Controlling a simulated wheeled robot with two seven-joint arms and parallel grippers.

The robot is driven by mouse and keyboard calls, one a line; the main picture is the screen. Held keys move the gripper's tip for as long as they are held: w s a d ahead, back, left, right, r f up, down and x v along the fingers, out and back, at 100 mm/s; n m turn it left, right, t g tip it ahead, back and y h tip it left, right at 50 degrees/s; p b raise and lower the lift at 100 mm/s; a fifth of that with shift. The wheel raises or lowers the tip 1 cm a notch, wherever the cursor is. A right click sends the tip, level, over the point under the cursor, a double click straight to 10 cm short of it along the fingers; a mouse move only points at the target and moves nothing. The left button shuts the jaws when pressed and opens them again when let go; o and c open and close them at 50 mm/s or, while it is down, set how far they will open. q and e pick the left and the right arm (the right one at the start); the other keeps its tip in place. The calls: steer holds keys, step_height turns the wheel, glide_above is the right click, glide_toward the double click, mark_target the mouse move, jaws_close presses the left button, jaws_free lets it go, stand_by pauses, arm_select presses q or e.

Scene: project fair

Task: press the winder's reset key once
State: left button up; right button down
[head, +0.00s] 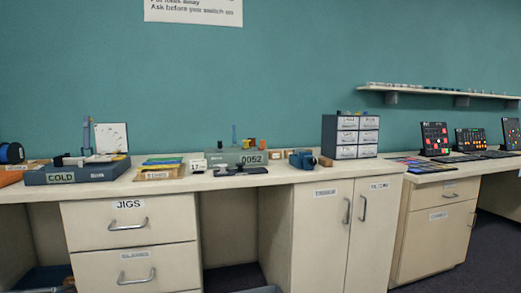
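The likely winder is a grey-green unit (224,158) with a counter reading 0052, on the middle of the long bench (150,180). Small dark parts (232,169) lie in front of it, and a blue post and orange pieces stand behind or on it. I cannot make out its reset key at this distance. Neither of my grippers is in view.
A blue COLD tray (95,172) lies at left on the bench. A blue device (301,159) and a drawer cabinet (350,137) stand right of the winder. The JIGS drawers (130,225) are below. Dark panels (434,139) stand farther right.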

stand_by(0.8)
arm_select(q)
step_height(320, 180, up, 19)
steer(key=p, duration=1.9)
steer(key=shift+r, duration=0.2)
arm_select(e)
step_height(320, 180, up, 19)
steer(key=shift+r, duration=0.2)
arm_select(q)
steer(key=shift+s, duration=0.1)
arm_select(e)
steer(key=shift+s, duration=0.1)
